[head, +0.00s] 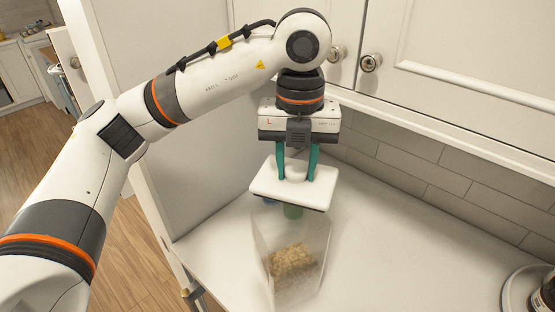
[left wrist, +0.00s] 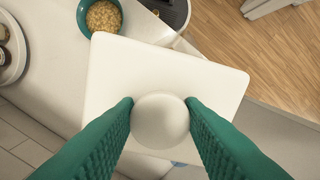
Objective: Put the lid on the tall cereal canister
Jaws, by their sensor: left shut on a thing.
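My left gripper (head: 297,173) is shut on the round knob of the white square lid (head: 280,192), its two teal fingers on either side of the knob. The lid and knob also fill the middle of the left wrist view (left wrist: 195,80). The clear tall canister (head: 315,245) stands on the white counter, with cereal (head: 292,262) in its lower part. The lid is level, over the canister's top, and hides the rim. I cannot tell whether lid and rim touch. My right gripper is not in view.
A green item (head: 293,211) and a blue one (head: 269,202) show just under the lid. A teal bowl of cereal (left wrist: 103,17) and a round tray (left wrist: 12,70) with jars stand on the counter. Cabinets and a tiled wall (head: 400,170) close off the back.

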